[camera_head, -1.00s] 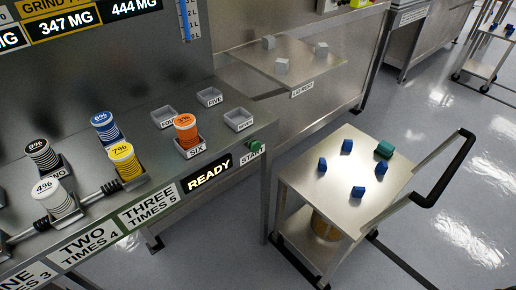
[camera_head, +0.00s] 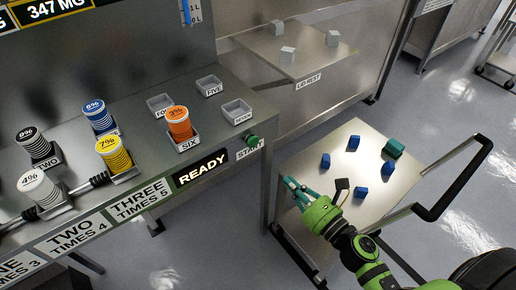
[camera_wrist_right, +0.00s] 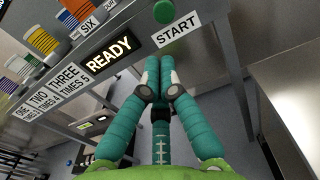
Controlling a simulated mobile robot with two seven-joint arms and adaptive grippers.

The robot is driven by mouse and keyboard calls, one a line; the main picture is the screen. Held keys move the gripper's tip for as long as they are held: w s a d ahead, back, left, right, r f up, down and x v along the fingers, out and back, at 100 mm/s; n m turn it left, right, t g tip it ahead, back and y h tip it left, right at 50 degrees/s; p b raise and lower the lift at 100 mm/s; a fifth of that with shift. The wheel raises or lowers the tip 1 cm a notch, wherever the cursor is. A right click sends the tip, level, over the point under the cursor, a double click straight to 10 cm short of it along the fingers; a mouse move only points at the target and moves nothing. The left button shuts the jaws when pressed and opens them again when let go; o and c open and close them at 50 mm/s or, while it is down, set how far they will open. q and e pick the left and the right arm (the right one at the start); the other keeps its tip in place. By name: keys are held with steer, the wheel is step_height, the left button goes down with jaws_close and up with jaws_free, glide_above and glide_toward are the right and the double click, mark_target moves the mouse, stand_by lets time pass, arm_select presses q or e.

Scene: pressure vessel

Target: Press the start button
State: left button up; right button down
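The start button is a green knob (camera_head: 253,140) on the front edge of the steel console, at the right end, above the white START label (camera_head: 250,148). In the right wrist view the button (camera_wrist_right: 164,12) is at the top, above the START label (camera_wrist_right: 176,29). My right gripper (camera_head: 289,184) has teal fingers and a green body. It is below and to the right of the button in the head view, apart from it. In the wrist view its fingers (camera_wrist_right: 160,76) come together with nothing between them, pointing toward the label. My left gripper is not in view.
A black READY display (camera_head: 201,169) is left of the label. Striped cups, including an orange one (camera_head: 179,122), stand in holders on the console. A steel cart (camera_head: 335,151) with several blue blocks and a teal block (camera_head: 393,148) stands at right, beneath my right arm.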

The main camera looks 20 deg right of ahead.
steer(key=shift+w, duration=0.1)
steer(key=p, duration=0.4)
glide_toward(252, 144)
steer(key=x, duration=0.6)
steer(key=shift+w+a, duration=0.2)
steer(key=shift+w, duration=0.35)
